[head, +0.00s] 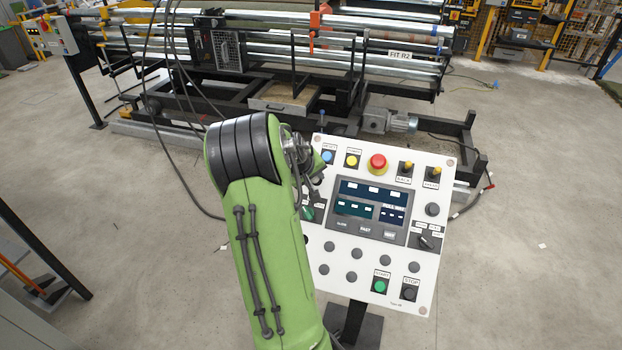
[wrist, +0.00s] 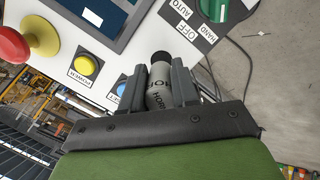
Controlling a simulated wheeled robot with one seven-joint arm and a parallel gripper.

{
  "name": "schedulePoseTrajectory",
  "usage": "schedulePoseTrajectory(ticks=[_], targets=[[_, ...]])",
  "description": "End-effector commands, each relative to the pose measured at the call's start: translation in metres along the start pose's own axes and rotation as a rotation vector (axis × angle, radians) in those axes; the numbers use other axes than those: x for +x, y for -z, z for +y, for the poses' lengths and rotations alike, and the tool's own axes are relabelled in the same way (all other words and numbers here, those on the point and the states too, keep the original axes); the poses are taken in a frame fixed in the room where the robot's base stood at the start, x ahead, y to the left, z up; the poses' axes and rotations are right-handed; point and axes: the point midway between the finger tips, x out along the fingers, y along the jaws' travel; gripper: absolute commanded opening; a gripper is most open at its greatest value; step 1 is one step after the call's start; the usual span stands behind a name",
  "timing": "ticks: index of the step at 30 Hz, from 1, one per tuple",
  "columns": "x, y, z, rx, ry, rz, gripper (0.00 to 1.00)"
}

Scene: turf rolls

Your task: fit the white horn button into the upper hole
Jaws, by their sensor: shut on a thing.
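In the head view the gripper is at the panel's (head: 432,275) upper left, and my arm hides the button and most of that edge.
A blue button (head: 327,157), yellow button (head: 351,160) and red emergency stop (head: 377,163) lie right of the gripper. A green selector switch (wrist: 214,8) is nearby. A display (head: 372,205) fills the panel's middle. A long roller machine (head: 330,65) stands behind.

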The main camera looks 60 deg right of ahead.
Motion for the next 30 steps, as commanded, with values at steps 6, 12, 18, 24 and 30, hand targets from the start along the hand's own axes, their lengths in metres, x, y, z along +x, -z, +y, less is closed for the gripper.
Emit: schedulePoseTrajectory(ticks=[6,12,18,24,30], targets=[[0.020,0.002,0.000,0.001,-0.001,0.000,0.00],[0.024,0.003,0.000,0.000,0.000,0.000,0.00],[0.024,0.003,0.000,0.000,0.000,0.001,0.00],[0.024,0.003,0.000,0.000,0.000,0.001,0.00],[0.023,0.003,0.000,0.000,0.000,0.000,0.00]])
